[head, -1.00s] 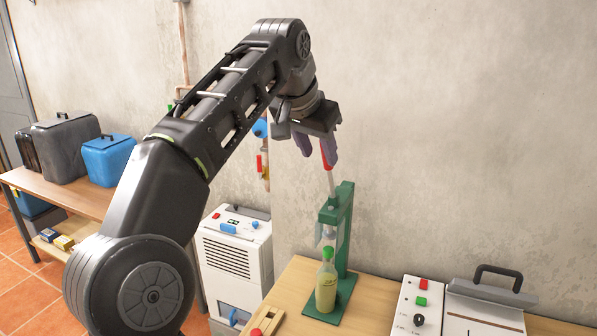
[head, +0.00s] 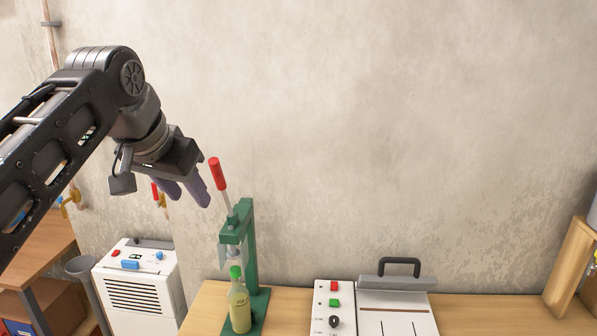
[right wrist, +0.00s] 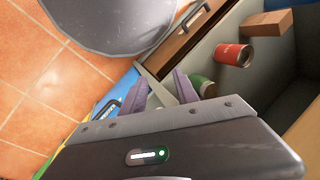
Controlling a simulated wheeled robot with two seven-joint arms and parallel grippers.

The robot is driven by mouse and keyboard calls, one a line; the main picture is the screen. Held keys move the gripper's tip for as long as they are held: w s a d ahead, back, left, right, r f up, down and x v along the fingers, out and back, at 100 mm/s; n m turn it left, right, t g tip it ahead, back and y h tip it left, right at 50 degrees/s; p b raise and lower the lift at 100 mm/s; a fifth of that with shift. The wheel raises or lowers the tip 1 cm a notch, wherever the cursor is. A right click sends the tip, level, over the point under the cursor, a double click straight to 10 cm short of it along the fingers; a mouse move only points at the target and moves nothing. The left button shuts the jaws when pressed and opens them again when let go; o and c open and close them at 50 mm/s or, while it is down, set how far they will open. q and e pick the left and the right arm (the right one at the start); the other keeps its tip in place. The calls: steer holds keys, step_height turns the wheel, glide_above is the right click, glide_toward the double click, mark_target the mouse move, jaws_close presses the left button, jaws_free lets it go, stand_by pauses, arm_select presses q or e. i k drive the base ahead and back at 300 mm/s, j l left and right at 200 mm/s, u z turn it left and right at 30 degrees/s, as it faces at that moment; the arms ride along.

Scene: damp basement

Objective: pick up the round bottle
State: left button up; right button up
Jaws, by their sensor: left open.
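The round bottle (head: 240,312) is clear with yellow-green liquid and a green cap. It stands upright on the base of a green lever press (head: 250,240) with a red-tipped handle. My left gripper (head: 188,196) is open and empty in the air, above and to the left of the bottle, left of the press handle. My right gripper (right wrist: 160,88) shows only in the right wrist view, its fingers apart with no held object evident. The bottle is not identifiable in that view.
The bench (head: 290,312) also carries a control box (head: 333,308) and a device with a black handle (head: 397,300). A white dehumidifier-like unit (head: 140,290) stands left. The right wrist view shows a red can (right wrist: 235,55) and a cardboard-coloured block (right wrist: 266,23).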

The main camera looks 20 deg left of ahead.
mark_target(238, 296)
steer(key=k+l, duration=0.2)
steer(key=k, duration=0.3)
steer(key=k+l, duration=0.2)
steer(key=k, duration=0.25)
